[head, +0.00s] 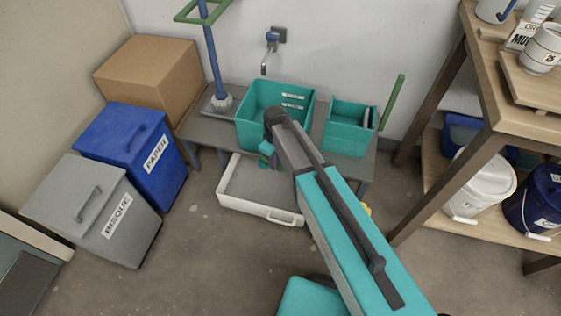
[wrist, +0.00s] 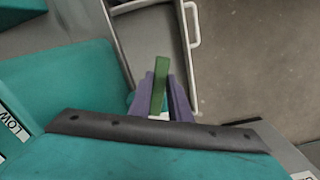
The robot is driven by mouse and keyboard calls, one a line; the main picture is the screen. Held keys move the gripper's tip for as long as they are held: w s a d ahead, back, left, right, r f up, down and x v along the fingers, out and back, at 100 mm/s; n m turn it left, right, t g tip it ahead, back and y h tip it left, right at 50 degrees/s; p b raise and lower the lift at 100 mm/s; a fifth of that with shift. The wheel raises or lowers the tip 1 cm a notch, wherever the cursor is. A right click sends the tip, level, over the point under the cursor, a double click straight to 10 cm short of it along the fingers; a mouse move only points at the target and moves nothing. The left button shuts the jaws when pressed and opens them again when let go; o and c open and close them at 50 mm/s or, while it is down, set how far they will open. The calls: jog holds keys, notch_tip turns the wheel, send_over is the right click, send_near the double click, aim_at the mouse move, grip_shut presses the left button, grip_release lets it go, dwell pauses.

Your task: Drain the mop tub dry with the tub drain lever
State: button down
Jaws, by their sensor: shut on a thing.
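The mop tub (head: 256,98) is a teal open box with white level labels on its inner wall, standing on a grey bench. Part of the teal tub also shows at the left of the wrist view (wrist: 75,80), with a LOW label. My gripper (head: 270,158) is low at the tub's front, partly covered by my own arm. In the wrist view its purple fingers (wrist: 161,88) are shut on the green tub drain lever (wrist: 161,68), whose end sticks out between them. The lever's base is hidden. I cannot tell whether water is in the tub.
A white tray with a handle (head: 232,202) sits below the bench front. A second teal tub (head: 348,140) with a green handle stands at right. A tap (head: 266,62) hangs above. A mop (head: 213,60) stands at left. Bins and a box fill the left; shelving fills the right.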

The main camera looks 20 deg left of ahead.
jog(key=shift+d, duration=0.2)
jog(key=c, duration=1.6)
grip_release()
jog(key=shift+a, duration=0.1)
jog(key=shift+c, duration=0.2)
jog(key=shift+a+r, duration=0.1)
jog(key=shift+r, duration=0.05)
notch_tip(320, 180, up, 14)
jog(key=p, duration=0.2)
jog(key=shift+f, duration=0.25)
